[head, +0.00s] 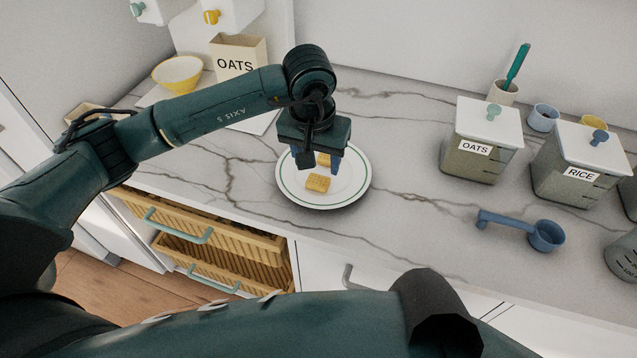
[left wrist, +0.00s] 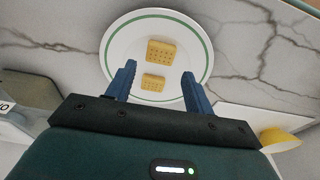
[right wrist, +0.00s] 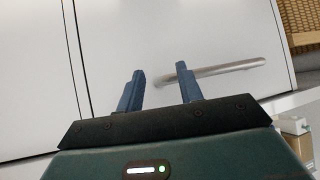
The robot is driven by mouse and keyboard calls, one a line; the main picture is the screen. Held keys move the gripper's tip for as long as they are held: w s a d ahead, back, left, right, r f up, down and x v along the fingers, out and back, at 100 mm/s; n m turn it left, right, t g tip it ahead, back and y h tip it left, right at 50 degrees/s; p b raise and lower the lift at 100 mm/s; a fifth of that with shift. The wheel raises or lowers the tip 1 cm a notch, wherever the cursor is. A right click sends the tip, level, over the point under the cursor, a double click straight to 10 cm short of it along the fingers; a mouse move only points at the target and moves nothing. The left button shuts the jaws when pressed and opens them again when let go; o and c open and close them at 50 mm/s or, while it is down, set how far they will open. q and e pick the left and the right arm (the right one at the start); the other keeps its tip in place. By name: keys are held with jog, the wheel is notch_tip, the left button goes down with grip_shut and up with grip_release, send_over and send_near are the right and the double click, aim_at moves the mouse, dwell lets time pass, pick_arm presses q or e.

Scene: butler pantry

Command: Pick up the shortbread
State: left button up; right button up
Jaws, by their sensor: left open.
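Two yellow shortbread pieces lie apart on a white plate with a green ring (head: 350,190). In the head view one shortbread (head: 317,183) is in clear sight, and the other shortbread (head: 323,160) is partly hidden by my gripper. The left wrist view shows the larger-looking piece (left wrist: 161,51) and the smaller-looking piece (left wrist: 153,82) between the finger lines. My left gripper (head: 321,168) is open and empty, pointing down over the plate. In the right wrist view my right gripper (right wrist: 162,82) is open and empty in front of a white cabinet front.
An OATS canister (head: 482,140), a RICE canister (head: 578,165) and a blue scoop (head: 525,231) stand to the right on the marble counter. A yellow bowl (head: 178,74) and an OATS box (head: 236,58) are at the back left. Wicker drawers (head: 220,240) show below the counter.

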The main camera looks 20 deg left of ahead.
aim_at(318, 181)
pick_arm(q)
jog(key=f, duration=0.2)
jog(key=f+b, duration=0.1)
jog(key=f, duration=0.1)
jog(key=f+b, duration=0.1)
jog(key=f, duration=0.1)
jog(key=shift+w, duration=0.4)
jog(key=shift+r, duration=0.15)
jog(key=c, duration=0.7)
